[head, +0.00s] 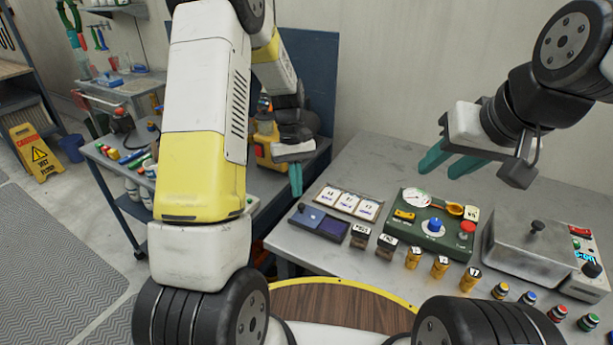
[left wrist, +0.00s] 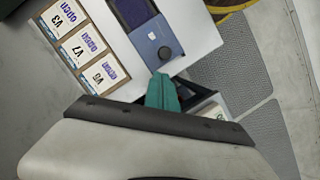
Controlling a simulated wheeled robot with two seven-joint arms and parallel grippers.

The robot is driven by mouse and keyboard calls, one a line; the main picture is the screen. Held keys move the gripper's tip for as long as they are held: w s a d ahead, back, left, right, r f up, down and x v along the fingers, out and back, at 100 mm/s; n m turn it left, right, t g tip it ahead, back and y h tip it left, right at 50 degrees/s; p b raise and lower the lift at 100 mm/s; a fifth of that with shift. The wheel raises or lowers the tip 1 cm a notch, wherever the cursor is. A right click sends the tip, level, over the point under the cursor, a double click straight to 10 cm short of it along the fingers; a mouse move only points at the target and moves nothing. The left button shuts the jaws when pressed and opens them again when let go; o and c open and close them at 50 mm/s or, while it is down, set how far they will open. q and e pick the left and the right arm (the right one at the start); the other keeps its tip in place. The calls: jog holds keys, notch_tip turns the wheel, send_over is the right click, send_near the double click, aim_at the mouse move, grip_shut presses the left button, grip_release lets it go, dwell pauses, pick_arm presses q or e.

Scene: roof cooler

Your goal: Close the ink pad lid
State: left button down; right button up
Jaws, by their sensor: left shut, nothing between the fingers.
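The ink pad (head: 331,228) is a low dark box near the left edge of the grey table. Its dark purple pad surface shows uncovered, and a blue-grey lid section with a dark knob (head: 303,211) sits at its left end. The left wrist view shows the pad (left wrist: 134,12) and the lid with its round knob (left wrist: 158,42). My left gripper (head: 296,179) is shut and empty, above and behind the knob end; its teal fingertips (left wrist: 162,92) appear close to the lid in the wrist view, contact unclear. My right gripper (head: 445,165) is open and empty above the table's back.
A card holder (head: 349,202) lies right behind the ink pad. A green box with a gauge (head: 418,240), several stamps (head: 386,245) and a metal box (head: 527,245) fill the table to the right. A tool cart (head: 110,165) stands left.

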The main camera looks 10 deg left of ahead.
pick_arm(q)
jog(key=shift+s+d+f, duration=0.15)
jog(key=shift+s+d, duration=0.2)
jog(key=shift+s, duration=0.4)
send_over(324, 215)
